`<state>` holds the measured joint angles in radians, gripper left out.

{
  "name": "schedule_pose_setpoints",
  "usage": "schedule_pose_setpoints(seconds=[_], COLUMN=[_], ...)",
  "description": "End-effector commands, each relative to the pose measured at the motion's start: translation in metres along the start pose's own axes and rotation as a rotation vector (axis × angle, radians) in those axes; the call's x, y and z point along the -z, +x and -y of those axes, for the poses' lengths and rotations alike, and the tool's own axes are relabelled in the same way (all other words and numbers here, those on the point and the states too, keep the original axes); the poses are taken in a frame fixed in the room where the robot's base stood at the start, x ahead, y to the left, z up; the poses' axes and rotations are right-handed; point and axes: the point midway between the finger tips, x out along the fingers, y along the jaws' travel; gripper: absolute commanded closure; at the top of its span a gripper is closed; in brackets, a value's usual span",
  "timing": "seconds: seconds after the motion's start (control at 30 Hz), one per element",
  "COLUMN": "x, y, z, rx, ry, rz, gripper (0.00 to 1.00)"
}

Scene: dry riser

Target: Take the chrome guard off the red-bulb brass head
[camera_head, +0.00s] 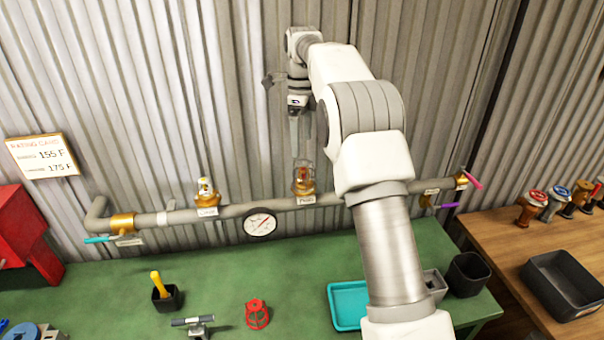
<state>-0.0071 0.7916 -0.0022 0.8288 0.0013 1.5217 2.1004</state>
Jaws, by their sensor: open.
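The red-bulb brass head (302,188) stands on the grey pipe near the middle of the wall, with a label on its front. A reddish bulb shows at its top. Thin greyish lines around the bulb look like the chrome guard (303,168), but it is too small to make out clearly. My gripper (301,148) points down just above this head, open, with its fingers blurred against the metal wall. I cannot tell whether the fingertips touch the guard. A second brass head (207,195) with a pale yellowish bulb stands further left on the pipe.
A green bench (215,270) carries a red cage guard (257,314), a teal tray (348,304), a black holder (167,298) with a yellow-handled tool, and a dark cup (467,273). A gauge (260,224) hangs on the pipe. A wooden table (520,245) at right holds several heads and a black bin (565,283).

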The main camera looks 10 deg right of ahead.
Motion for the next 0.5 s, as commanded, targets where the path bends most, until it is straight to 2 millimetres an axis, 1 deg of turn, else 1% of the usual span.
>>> schedule_pose_setpoints(seconds=[0.03, 0.3, 0.5], x=[0.001, 0.001, 0.0], y=[0.012, 0.065, 0.097], z=[0.0, -0.001, -0.001], rx=[-0.003, -0.004, -0.003], ry=[0.001, 0.0, -0.001], rz=[-0.002, -0.001, -0.001], gripper=[0.0, 0.0, 0.0])
